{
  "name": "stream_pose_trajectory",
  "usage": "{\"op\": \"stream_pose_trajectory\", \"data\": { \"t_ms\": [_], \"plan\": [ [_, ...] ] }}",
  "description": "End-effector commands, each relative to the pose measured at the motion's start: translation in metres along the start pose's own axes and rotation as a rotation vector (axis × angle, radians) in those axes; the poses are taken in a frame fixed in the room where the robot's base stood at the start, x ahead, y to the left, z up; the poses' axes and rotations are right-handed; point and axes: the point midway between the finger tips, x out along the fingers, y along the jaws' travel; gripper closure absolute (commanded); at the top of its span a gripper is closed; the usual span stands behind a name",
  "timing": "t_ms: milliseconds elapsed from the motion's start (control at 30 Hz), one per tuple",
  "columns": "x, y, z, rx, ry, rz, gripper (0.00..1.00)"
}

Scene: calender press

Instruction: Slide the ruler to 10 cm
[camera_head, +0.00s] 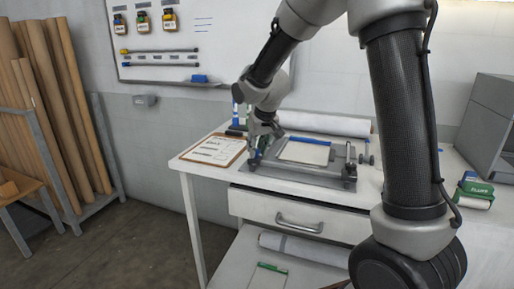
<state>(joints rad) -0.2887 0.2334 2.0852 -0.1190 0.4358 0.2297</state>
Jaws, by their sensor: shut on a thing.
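A grey metal press (290,178) stands on the white table, with a cream sheet (303,152) on its bed and a blue strip (311,140) along the sheet's far edge. My gripper (256,160) points down at the press's left end and is shut on a small blue-green part (262,145). The fingers and wrist hide most of that part. I cannot make out the ruler, its scale or any reading at this size.
A clipboard (214,150) lies left of the press on the white table (185,162). A white roll (325,124) lies behind it. A green box (476,188) and a grey cabinet (490,115) stand at right. A drawer (300,212) is below.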

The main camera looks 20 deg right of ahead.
Motion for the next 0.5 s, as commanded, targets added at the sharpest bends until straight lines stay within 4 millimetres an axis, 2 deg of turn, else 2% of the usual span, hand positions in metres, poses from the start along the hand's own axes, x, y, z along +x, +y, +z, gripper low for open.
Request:
{"op": "stream_pose_trajectory", "data": {
  "t_ms": [133, 267, 500],
  "plan": [
    [0.001, 0.004, -0.003, 0.002, 0.000, 0.000, 1.00],
    [0.006, 0.016, -0.014, 0.003, -0.001, 0.002, 1.00],
    [0.022, 0.058, -0.052, 0.005, 0.000, 0.002, 1.00]
  ]
}}
